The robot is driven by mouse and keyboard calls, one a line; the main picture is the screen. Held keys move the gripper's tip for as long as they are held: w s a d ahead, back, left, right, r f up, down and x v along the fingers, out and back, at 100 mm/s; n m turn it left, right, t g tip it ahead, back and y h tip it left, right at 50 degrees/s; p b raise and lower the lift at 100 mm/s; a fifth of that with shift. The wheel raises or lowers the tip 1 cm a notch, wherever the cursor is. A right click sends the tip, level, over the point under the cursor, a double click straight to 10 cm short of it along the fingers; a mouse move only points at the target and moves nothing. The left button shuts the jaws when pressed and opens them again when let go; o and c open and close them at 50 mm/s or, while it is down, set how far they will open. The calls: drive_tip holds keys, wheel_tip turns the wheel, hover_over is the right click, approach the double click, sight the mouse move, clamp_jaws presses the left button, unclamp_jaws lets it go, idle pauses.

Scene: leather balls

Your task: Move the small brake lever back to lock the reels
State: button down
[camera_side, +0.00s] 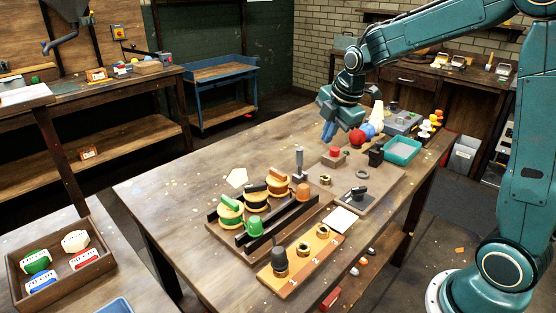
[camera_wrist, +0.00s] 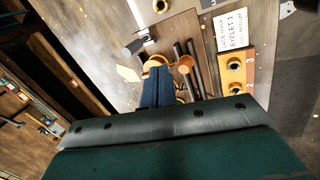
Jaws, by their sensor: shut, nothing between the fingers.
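The reels (camera_side: 254,194) are yellow spools with green, black and orange tops, in a row between black rails on a wooden board. An upright grey lever (camera_side: 299,162) stands at the far end of the row; it looks like the brake lever, but I cannot be sure. In the wrist view a grey handle (camera_wrist: 137,45) shows beyond the fingers. My gripper (camera_side: 328,131) is beyond and right of the lever, above the table and apart from it. Its blue fingers (camera_wrist: 158,88) are shut and empty, and hide part of the reels in the wrist view.
A red button (camera_side: 335,151) and a black-handled piece on a grey plate (camera_side: 356,197) are on the board. A numbered eyelet strip (camera_side: 301,257) lies in front. A teal tray (camera_side: 402,151), colored balls and a grey box stand behind. The table's left side is clear.

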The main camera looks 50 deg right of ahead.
drive_tip(key=shift+d+f, duration=0.1)
drive_tip(key=shift+f, duration=0.05)
approach(299, 162)
drive_tip(key=s+f, duration=0.3)
drive_tip(key=f, duration=0.2)
drive_tip(key=shift+w+d+f, duration=0.1)
drive_tip(key=shift+w+d, duration=0.05)
drive_tip(key=shift+w, duration=0.5)
drive_tip(key=shift+w+d+f, duration=0.1)
drive_tip(key=shift+w+d, duration=0.05)
drive_tip(key=shift+w, duration=0.45)
drive_tip(key=shift+w+d+f, duration=0.1)
drive_tip(key=shift+w+d, duration=0.05)
drive_tip(key=shift+w, duration=0.5)
drive_tip(key=shift+w+r, duration=0.2)
drive_tip(key=shift+w, duration=1.8)
